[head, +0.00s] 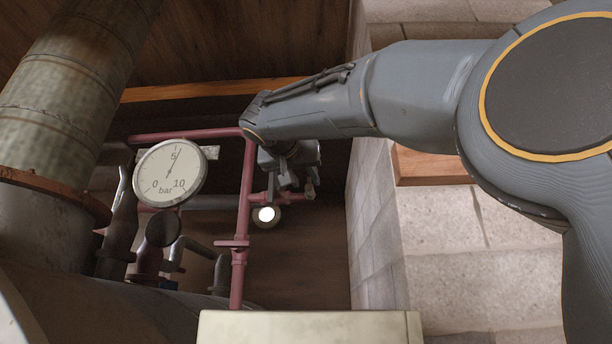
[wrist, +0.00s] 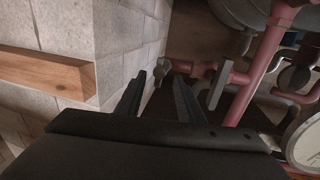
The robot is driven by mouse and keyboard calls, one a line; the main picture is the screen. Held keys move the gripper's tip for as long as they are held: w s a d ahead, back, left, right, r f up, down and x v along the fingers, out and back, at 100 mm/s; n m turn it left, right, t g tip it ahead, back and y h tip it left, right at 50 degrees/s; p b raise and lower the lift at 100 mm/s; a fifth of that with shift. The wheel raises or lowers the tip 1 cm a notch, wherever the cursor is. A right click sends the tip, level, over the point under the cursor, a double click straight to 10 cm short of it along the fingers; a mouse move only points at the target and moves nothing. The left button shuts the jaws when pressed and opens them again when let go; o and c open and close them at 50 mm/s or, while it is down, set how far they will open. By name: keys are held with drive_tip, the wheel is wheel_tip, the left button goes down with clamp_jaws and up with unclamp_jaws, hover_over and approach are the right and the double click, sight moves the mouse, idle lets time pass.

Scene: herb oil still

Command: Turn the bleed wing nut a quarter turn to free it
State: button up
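A small greyish fitting, which looks like the bleed wing nut (wrist: 162,67), sits at the end of a short red side branch in the wrist view. It also shows small in the head view (head: 309,190); its wings are too small to make out. My gripper (wrist: 160,78) is open, its two dark fingers apart with nothing between them. The fitting appears just beyond the fingertips, roughly in line with the gap; I cannot tell the remaining distance. In the head view my gripper (head: 292,172) hangs beside the side branch, partly hidden by my wrist.
A red upright pipe (head: 243,205) stands left of my gripper. A flat grey handle (wrist: 219,86) sits on the side branch. A pressure gauge (head: 170,173) is further left. A block wall (head: 385,210) with a wooden beam (head: 430,166) stands close on the right.

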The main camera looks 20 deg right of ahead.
drive_tip(key=shift+p+x, duration=0.5)
drive_tip(key=shift+x, duration=0.75)
drive_tip(key=shift+s, duration=0.1)
drive_tip(key=shift+c, duration=0.5)
clamp_jaws()
